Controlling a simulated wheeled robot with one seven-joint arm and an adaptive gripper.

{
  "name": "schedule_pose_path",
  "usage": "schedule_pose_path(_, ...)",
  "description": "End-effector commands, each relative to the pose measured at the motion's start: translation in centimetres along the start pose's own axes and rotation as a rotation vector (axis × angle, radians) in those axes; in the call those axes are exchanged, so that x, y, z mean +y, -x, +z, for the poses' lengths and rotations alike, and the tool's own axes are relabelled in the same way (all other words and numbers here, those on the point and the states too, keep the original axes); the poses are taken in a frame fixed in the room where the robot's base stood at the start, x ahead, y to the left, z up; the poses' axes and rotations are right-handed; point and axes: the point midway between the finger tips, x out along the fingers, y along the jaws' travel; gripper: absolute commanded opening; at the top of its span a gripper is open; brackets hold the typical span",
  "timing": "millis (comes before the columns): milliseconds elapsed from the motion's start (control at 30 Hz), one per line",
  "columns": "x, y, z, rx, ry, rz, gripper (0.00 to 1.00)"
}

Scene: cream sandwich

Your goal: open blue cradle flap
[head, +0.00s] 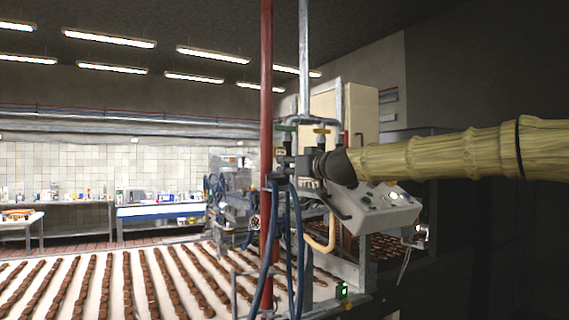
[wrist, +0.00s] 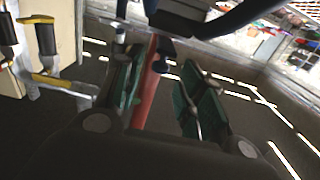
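My gripper (head: 284,167) is at the end of the tan-sleeved arm, beside the red upright pole (head: 266,120) in the head view. In the wrist view, the dark green finger pads of my gripper (wrist: 161,66) stand apart. The red pole (wrist: 147,85) shows in the gap between them; I cannot tell whether it is touched. I cannot pick out a blue cradle flap for certain. A small dark blue piece (wrist: 161,67) shows at the pole, and a dark blue curved bar (wrist: 235,17) crosses the top of the wrist view.
Blue hoses (head: 297,240) hang below my gripper. Grey pipes with a yellow-handled valve (head: 321,131) stand close by. A control box (head: 375,208) sits below my arm. A conveyor (head: 115,285) with rows of brown sandwiches fills the lower left.

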Motion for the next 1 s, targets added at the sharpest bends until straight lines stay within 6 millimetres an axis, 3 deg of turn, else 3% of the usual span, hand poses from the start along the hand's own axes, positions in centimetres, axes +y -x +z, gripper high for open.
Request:
schedule_pose_path(300, 0.0, -3.2, 0.0, -0.001, 0.000, 0.000, 0.39)
schedule_pose_path(733, 0.0, -3.8, 0.1, 0.000, 0.000, 0.000, 0.39)
schedule_pose_path(933, 0.0, -3.8, 0.1, 0.000, 0.000, 0.000, 0.05)
schedule_pose_path(1000, 0.1, -3.8, 0.1, 0.000, 0.000, 0.001, 0.00)
